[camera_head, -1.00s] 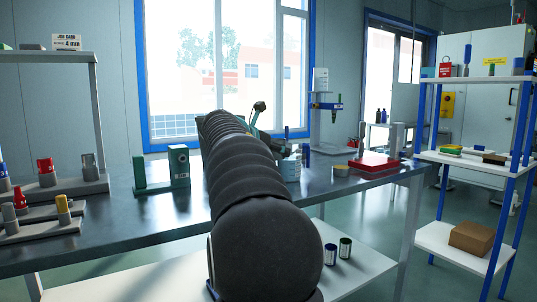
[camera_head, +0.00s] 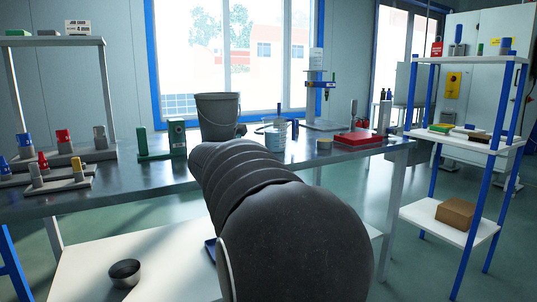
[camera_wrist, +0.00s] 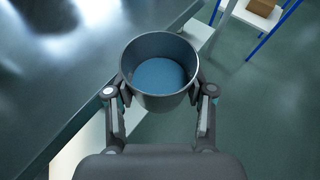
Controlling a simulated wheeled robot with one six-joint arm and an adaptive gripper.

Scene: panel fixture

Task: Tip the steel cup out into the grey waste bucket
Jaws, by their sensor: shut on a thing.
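In the wrist view my gripper (camera_wrist: 160,98) is shut on the steel cup (camera_wrist: 157,104), with one finger on each side. The cup's open mouth faces the camera, and its inside shows a blue surface. It appears beside the table's edge, with floor behind it. The grey waste bucket (camera_head: 217,118) stands upright on the table in the head view, with its handle hanging at the right. What is inside the bucket cannot be seen. My arm hides the gripper and cup in the head view.
The dark table (camera_head: 120,190) carries a green block fixture (camera_head: 177,140), a clear beaker (camera_head: 274,133) and a red-based device (camera_head: 358,139). Small parts stand in holders at the left. A dark bowl (camera_head: 125,273) sits on the white lower shelf. A blue-legged rack (camera_head: 465,147) stands at right.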

